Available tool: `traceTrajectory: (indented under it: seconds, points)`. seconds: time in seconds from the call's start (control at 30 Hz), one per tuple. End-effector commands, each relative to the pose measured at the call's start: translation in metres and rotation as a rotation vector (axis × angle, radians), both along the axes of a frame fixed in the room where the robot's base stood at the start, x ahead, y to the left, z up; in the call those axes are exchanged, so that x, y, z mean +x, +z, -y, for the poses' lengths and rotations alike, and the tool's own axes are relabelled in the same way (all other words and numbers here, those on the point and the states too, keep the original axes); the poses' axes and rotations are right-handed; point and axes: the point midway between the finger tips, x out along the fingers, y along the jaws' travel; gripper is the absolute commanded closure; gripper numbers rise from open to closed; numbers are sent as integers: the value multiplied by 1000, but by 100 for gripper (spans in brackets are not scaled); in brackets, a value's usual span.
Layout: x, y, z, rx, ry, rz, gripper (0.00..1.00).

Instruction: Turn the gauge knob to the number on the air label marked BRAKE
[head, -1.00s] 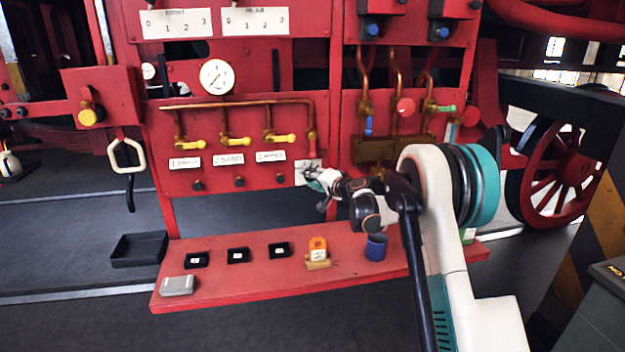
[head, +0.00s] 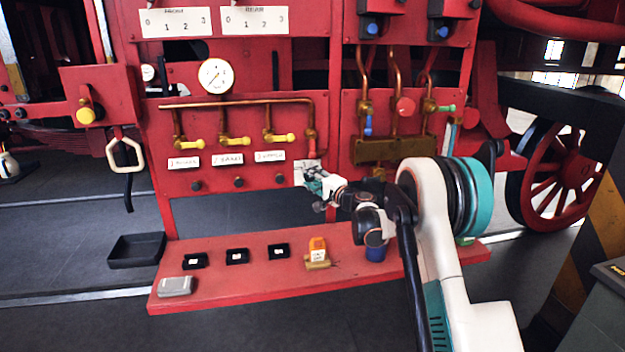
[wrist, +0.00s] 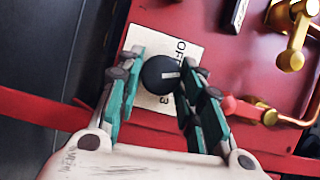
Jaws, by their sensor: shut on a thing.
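The gauge knob (wrist: 160,72) is black and round with a white pointer line, on a white plate (wrist: 186,50) reading OFF and 3 where uncovered. My gripper (wrist: 164,64) has its two teal-padded fingers on either side of the knob, shut on it. In the head view my gripper (head: 312,182) hides the knob and part of its plate. Three white air labels, left (head: 183,162), middle (head: 227,158) and right (head: 270,156), sit below yellow-handled valves. Their words are too small to read surely. The round white gauge (head: 215,76) is above, its reading unclear.
A red shelf (head: 215,287) below holds several small black blocks, a grey box (head: 176,286), an orange-and-brass part (head: 318,252) and a blue cup (head: 376,254). Copper pipes and valves (head: 398,110) stand right of the knob. A black tray (head: 137,250) lies left.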

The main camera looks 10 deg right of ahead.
Motion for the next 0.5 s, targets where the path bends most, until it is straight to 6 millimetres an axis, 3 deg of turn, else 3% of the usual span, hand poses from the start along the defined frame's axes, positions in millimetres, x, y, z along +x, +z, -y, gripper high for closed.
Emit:
traceTrajectory:
  seconds: [0.2,0.23,0.3,0.5]
  points:
    - [0,0,1,-1,-2,0,90]
    - [0,0,1,-1,-2,0,61]
    - [0,0,1,-1,-1,0,46]
    - [0,0,0,-1,-1,0,46]
